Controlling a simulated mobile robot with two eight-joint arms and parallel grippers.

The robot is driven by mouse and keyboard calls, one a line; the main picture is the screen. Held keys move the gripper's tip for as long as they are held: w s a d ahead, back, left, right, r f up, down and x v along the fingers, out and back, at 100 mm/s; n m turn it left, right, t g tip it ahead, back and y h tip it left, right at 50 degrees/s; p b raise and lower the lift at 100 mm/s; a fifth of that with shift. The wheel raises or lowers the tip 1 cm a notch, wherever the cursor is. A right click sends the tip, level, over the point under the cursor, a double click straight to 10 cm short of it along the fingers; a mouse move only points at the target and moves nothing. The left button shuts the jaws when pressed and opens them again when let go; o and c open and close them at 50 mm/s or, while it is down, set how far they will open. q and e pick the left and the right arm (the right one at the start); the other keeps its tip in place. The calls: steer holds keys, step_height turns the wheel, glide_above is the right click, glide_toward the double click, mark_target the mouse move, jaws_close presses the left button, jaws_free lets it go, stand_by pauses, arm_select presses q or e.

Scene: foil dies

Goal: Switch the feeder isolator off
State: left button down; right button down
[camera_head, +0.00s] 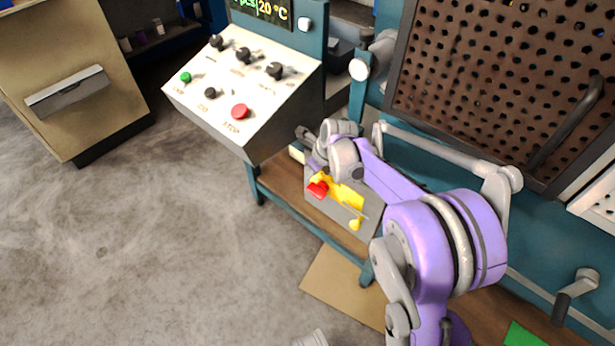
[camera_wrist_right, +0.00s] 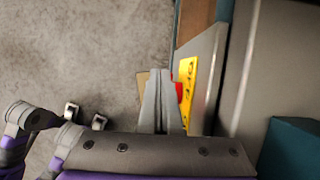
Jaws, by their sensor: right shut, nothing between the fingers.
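The feeder isolator is a grey box (camera_head: 318,206) on the bench front with a yellow plate (camera_head: 346,193) and a red handle (camera_head: 317,189). In the right wrist view the yellow plate (camera_wrist_right: 189,84) carries dark lettering, and a sliver of the red handle (camera_wrist_right: 179,92) shows just right of the fingers. My right gripper (camera_head: 306,140) is by the upper left side of the isolator; in its wrist view the fingers (camera_wrist_right: 156,95) are together and empty. They partly cover the handle there; whether they touch it I cannot tell. My left gripper is not clearly seen.
A sloped control panel (camera_head: 205,88) with knobs, a green button and a red button (camera_head: 240,111) stands close above the isolator. A perforated brown guard (camera_head: 480,90) is at the upper right. A tan cabinet (camera_head: 60,60) stands at the left. The grey floor (camera_head: 120,240) between is clear.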

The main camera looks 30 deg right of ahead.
mark_target(316, 192)
steer(key=a+p+v, duration=0.1)
steer(key=v, duration=0.5)
steer(key=shift+d+r, duration=0.3)
steer(key=shift+d, duration=0.2)
steer(key=shift+s, duration=0.1)
